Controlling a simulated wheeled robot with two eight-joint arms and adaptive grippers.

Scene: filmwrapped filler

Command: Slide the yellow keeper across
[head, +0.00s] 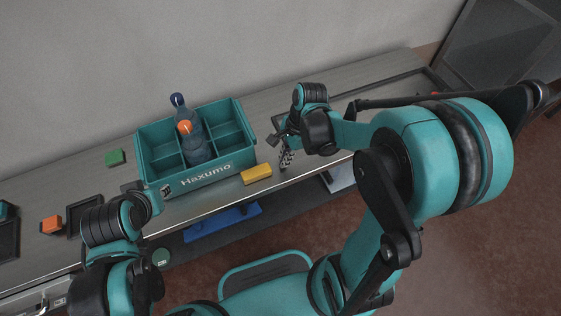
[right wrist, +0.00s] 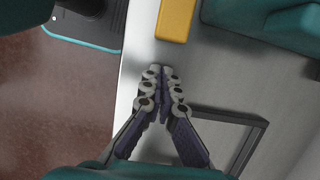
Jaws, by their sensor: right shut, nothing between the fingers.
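The yellow keeper (head: 257,173) is a small yellow block lying on the grey bench near its front edge, by the right front corner of the teal crate. It also shows at the top of the right wrist view (right wrist: 175,18). My right gripper (head: 286,161) is to the right of the keeper, apart from it. In the right wrist view its fingers (right wrist: 162,72) are together and empty, pointing toward the keeper with a short gap. My left gripper (head: 164,189) is by the crate's left front corner, small and partly hidden by its own arm; its finger state is unclear.
The teal crate (head: 215,173) has compartments and holds bottles with blue and orange caps. A green block (head: 115,157) and an orange block (head: 51,224) lie to the left. A blue item (head: 222,222) is on the lower shelf. The bench front edge is close to the keeper.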

